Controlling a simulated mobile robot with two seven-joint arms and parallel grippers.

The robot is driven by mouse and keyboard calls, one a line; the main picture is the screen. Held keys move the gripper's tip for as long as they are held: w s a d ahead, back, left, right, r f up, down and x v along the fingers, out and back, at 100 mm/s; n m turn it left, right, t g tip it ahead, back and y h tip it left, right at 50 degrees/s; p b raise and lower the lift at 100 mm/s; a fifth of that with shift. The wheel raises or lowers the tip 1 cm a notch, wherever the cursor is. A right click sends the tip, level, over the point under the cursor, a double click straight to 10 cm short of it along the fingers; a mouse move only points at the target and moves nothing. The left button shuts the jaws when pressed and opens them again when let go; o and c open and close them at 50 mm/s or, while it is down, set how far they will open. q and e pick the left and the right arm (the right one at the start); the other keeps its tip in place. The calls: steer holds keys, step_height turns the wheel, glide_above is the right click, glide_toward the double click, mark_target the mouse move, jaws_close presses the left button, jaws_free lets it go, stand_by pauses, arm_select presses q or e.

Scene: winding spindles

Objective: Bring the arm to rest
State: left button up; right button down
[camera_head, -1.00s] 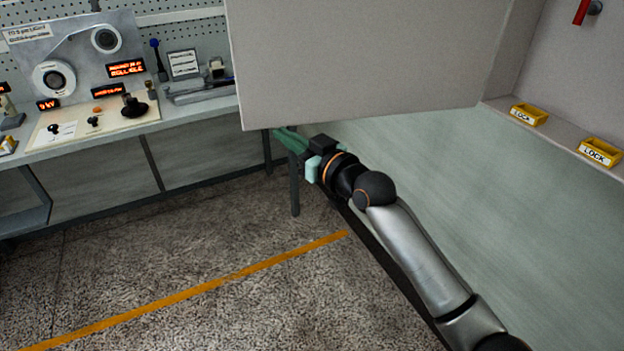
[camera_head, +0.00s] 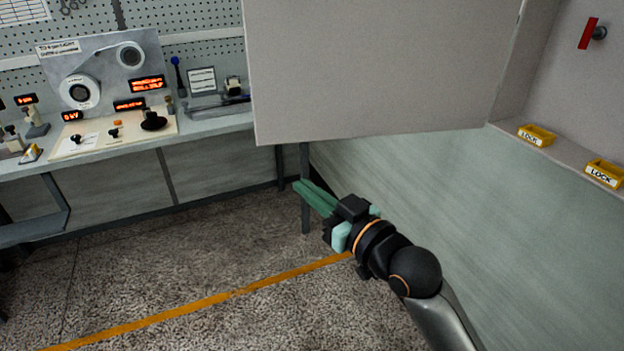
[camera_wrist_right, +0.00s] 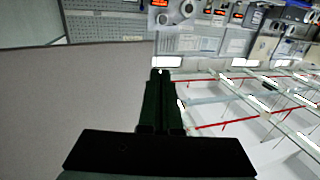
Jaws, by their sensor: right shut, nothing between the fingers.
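My right gripper (camera_head: 305,192) has green fingers pressed together with nothing between them. In the head view it hangs over the floor, in front of the lower part of the cabinet and below its grey panel. The right arm comes in from the bottom right. In the right wrist view the closed fingers (camera_wrist_right: 158,85) point up the picture, with the grey panel to their left. My left gripper does not show in either view.
A large grey panel (camera_head: 380,65) stands above and behind the gripper. A workbench with a winding machine (camera_head: 105,75) is at the left. Two yellow LOCK trays (camera_head: 536,135) sit on a ledge at the right. The speckled floor (camera_head: 200,270) is open, with an orange line.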

steer(key=s+d+f+m+h, duration=0.3)
steer(key=d+f, duration=0.3)
steer(key=f, duration=0.6)
steer(key=s+d+f+m+h, duration=0.25)
steer(key=s+d+f, duration=0.2)
steer(key=f, duration=0.75)
steer(key=s+d+f+g+h, duration=0.1)
steer(key=s+d+f+h, duration=0.1)
steer(key=s+d+f, duration=0.3)
steer(key=s+d+f+m+g+h, duration=0.1)
steer(key=s+d+f+g+h, duration=0.1)
steer(key=s+d+f, duration=0.4)
steer(key=s+f, duration=0.4)
steer(key=s, duration=0.1)
steer(key=shift+g+h, duration=0.3)
steer(key=shift+h, duration=0.05)
